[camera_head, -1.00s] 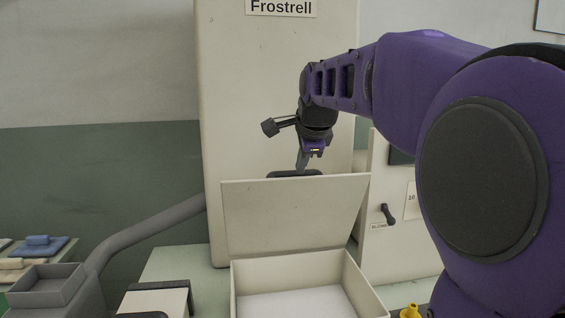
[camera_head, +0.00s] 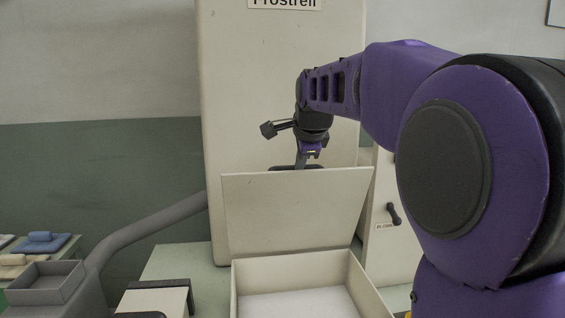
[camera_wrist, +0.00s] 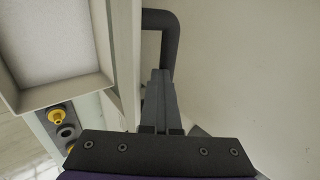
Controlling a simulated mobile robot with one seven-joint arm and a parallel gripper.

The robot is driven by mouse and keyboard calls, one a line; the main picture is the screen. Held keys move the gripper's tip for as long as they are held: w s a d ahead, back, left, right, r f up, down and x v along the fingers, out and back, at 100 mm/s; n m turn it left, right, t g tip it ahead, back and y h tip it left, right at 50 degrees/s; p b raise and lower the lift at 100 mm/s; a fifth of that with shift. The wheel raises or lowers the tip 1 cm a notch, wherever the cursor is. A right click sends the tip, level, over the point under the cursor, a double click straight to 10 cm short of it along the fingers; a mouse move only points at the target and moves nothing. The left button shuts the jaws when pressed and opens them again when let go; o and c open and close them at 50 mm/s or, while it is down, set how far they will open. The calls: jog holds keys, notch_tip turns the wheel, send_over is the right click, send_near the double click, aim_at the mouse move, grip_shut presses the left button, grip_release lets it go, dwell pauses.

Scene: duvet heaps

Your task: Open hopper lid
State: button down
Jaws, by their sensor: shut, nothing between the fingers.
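The hopper lid (camera_head: 290,213) is a cream panel standing raised, tilted back behind the open hopper box (camera_head: 240,290). White material lies inside the box. A dark handle (camera_head: 281,168) shows behind the lid's top edge, and it also shows in the wrist view as a dark bent bar (camera_wrist: 168,40). My gripper (camera_head: 303,163) points down behind the lid's upper edge, its tips partly hidden by the lid. In the wrist view my gripper (camera_wrist: 160,80) is shut and empty, with its tips close to the bar; I cannot tell if they touch.
The tall cream Frostrell cabinet (camera_head: 280,80) stands close behind my gripper. A grey pipe (camera_head: 155,232) runs left to a grey tray (camera_head: 45,282). A cabinet with a black lever (camera_head: 394,213) stands at right. Yellow fittings (camera_wrist: 57,115) lie beside the box.

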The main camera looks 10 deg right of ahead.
jog(key=w+p, duration=0.1)
jog(key=w, duration=0.1)
jog(key=w+p, duration=0.1)
jog(key=w+r+p, duration=0.1)
jog(key=w, duration=0.1)
jog(key=shift+w, duration=0.3)
